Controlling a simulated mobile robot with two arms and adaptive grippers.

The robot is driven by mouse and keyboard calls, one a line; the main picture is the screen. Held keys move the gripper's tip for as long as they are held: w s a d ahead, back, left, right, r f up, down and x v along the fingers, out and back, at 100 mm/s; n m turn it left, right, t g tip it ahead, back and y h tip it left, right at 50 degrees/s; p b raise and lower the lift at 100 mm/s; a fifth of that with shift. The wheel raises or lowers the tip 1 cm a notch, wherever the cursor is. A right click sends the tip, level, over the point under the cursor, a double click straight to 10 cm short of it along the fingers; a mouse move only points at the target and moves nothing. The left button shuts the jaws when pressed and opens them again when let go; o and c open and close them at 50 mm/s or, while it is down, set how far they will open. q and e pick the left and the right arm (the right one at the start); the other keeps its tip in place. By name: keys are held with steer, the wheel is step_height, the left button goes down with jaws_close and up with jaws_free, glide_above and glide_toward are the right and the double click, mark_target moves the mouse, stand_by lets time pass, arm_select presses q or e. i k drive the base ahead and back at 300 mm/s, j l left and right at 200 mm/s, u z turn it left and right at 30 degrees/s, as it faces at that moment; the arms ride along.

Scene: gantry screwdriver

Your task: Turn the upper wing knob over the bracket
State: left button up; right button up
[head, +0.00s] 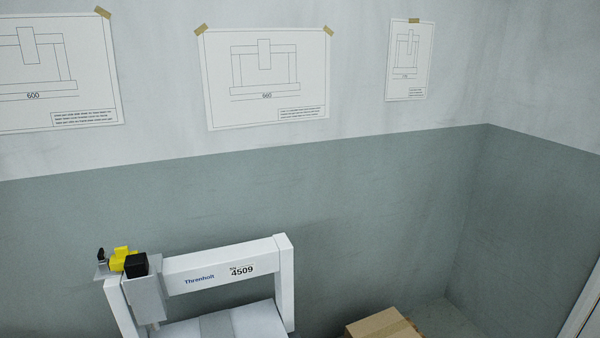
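The white gantry (210,269) stands at the lower left, marked "Threnholt" and "4509". A grey bracket-like plate or carriage (147,296) hangs on its left end. On top of it sit a black block (136,265) and a yellow part (120,256). A small dark upright piece (101,254) stands to their left on a thin plate; it may be the wing knob, but it is too small to tell. No gripper is in view. The gantry's lower part is cut off by the bottom edge.
A cardboard box (382,325) stands right of the gantry at the bottom edge. Drawings (266,78) are taped to the wall behind. A white frame edge (582,305) shows at the lower right. The space above the gantry is clear.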

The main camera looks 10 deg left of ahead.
mark_target(102, 255)
steer(key=u, duration=1.35)
